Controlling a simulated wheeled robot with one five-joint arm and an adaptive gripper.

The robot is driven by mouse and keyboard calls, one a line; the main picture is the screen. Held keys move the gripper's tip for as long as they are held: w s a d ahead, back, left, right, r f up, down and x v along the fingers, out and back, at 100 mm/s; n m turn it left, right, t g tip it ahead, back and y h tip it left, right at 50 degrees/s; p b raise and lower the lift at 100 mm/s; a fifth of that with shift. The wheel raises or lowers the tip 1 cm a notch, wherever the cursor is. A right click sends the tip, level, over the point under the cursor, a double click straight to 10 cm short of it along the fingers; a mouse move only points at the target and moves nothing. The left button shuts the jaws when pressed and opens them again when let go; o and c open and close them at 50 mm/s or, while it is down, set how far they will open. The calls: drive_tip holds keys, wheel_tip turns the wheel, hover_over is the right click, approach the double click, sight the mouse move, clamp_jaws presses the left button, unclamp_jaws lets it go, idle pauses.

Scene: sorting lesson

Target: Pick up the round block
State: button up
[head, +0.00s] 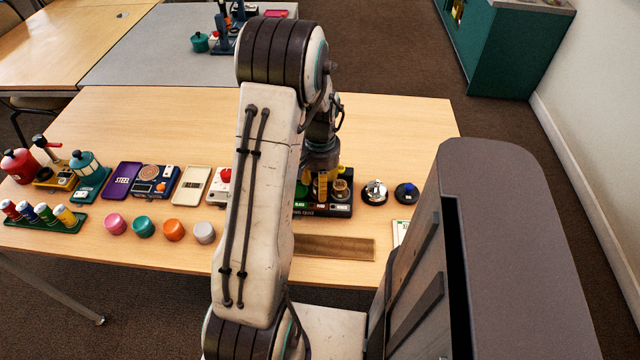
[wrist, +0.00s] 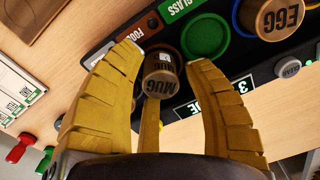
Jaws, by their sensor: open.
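A small brown round block marked MUG (wrist: 161,82) shows in the wrist view, on a black sorting board (wrist: 245,72). My gripper (wrist: 164,57) is open, with a yellow finger on each side of this block and a third finger part below it in the picture. Whether the fingers touch it I cannot tell. A larger brown round piece marked EGG (wrist: 277,16) and a green round piece (wrist: 205,36) are beyond the right finger. In the head view, my gripper (head: 322,184) is over the board (head: 325,209), partly hidden by my arm.
Pink (head: 115,224), teal (head: 144,227), orange (head: 174,230) and grey (head: 204,232) round pieces stand left of my arm. A brown strip (head: 345,248) lies in front of the board. Two round black-based items (head: 375,192) stand to its right. Bare table lies behind.

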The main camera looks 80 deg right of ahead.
drive_tip(key=shift+f, duration=0.25)
drive_tip(key=shift+o, duration=0.3)
drive_tip(key=c, duration=0.7)
drive_tip(key=shift+r, duration=0.1)
